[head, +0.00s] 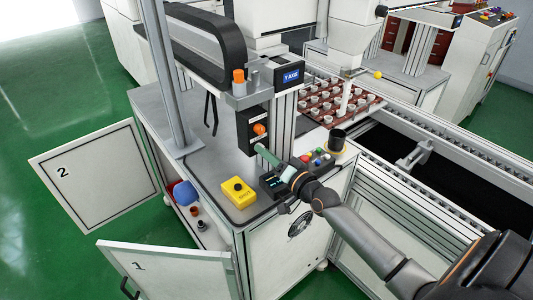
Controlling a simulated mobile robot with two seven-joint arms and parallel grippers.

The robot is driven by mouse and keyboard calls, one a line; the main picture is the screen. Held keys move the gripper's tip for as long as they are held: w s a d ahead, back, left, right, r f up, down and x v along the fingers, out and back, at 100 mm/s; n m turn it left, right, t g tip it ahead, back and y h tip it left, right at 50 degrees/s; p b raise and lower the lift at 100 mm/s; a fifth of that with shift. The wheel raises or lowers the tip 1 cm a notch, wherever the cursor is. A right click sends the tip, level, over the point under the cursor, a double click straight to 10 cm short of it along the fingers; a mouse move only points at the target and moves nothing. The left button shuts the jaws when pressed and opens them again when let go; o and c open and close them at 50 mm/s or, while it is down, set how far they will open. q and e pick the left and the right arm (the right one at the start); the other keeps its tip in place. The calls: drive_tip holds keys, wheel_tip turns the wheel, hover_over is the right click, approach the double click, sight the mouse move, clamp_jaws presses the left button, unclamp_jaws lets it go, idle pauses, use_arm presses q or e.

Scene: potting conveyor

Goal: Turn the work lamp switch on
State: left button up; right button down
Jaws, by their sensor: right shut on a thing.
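A black switch box with an orange knob (260,129) is fixed to the upright post above the worktop. I cannot read a label on it, so I cannot tell for sure that it is the work lamp switch. My right gripper (285,170) reaches in from the right, below and to the right of the knob. It is shut on a slim green rod (267,155), whose tip is just below the knob, seemingly apart from it. The jaws are small and partly hidden by the wrist. My left gripper is out of view.
A yellow box with a black button (238,190) stands on the worktop (185,165). A control panel with coloured buttons (318,157) and a black cup (337,139) are beside my gripper. Open cabinet doors stick out at the left (95,172) and at the front (170,255).

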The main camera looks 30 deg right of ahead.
drive_tip(key=c, duration=0.6)
unclamp_jaws()
drive_tip(key=s, duration=0.4)
drive_tip(key=s+b, duration=0.1)
drive_tip(key=s, duration=0.3)
drive_tip(key=s+d, duration=0.1)
drive_tip(key=s, duration=0.3)
drive_tip(key=shift+s, duration=0.25)
drive_tip(key=s+a+f+n+g, duration=0.3)
drive_tip(key=a+f, duration=0.3)
drive_tip(key=f, duration=0.2)
drive_tip(key=s+a+f+n+g, duration=0.3)
drive_tip(key=s+a+f, duration=0.3)
drive_tip(key=f, duration=0.2)
drive_tip(key=s+a+f+n+g+y, duration=0.1)
drive_tip(key=s+a+f+n, duration=0.3)
drive_tip(key=f, duration=0.5)
drive_tip(key=shift+s+a+f+g, duration=0.1)
drive_tip(key=shift+s+a+g, duration=0.3)
drive_tip(key=shift+a, duration=0.3)
drive_tip(key=shift+s+a+g, duration=0.2)
drive_tip(key=shift+a+g, duration=0.3)
drive_tip(key=shift+a, duration=0.15)
